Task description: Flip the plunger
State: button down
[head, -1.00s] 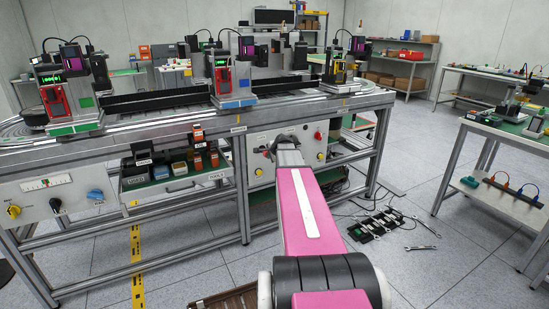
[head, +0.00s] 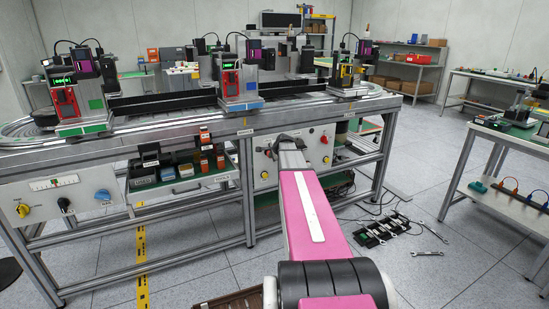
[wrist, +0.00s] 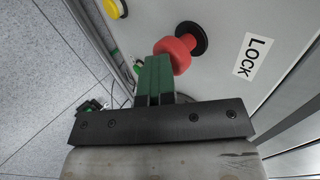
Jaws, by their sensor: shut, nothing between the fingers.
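A red knob (wrist: 173,54) on a black round collar stands out from a light grey panel (wrist: 215,85) in the wrist view, beside a LOCK label (wrist: 253,55). It looks like the plunger. In the head view a red knob (head: 324,139) shows on the bench's front panel, just right of my gripper. My gripper (wrist: 155,62) is shut, its green fingers together with nothing between them. The fingertips overlap the knob's lower left edge in the wrist view; I cannot tell whether they touch it. In the head view the fingers are mostly hidden by my wrist.
A yellow button (wrist: 115,8) sits upper left of the knob. The aluminium-framed bench (head: 240,128) carries several stations above the panel. Cables and a black tool rack (head: 385,232) lie on the floor to the right. A side table (head: 500,195) stands farther right.

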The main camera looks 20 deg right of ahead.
jog(key=shift+w, duration=0.2)
jog(key=s+f+v, duration=0.2)
jog(key=v, duration=1.1)
jog(key=shift+s, duration=0.1)
jog(key=s+a+f+n+g, duration=0.4)
jog(key=s+a+f+n, duration=0.4)
jog(key=s+a+f, duration=0.2)
jog(key=s+a+f+n+g, duration=0.5)
jog(key=s+a+f+n, duration=0.4)
jog(key=s+a, duration=0.6)
jog(key=shift+a+f+h, duration=0.4)
jog(key=shift+a+f, duration=0.1)
jog(key=shift+s, duration=0.1)
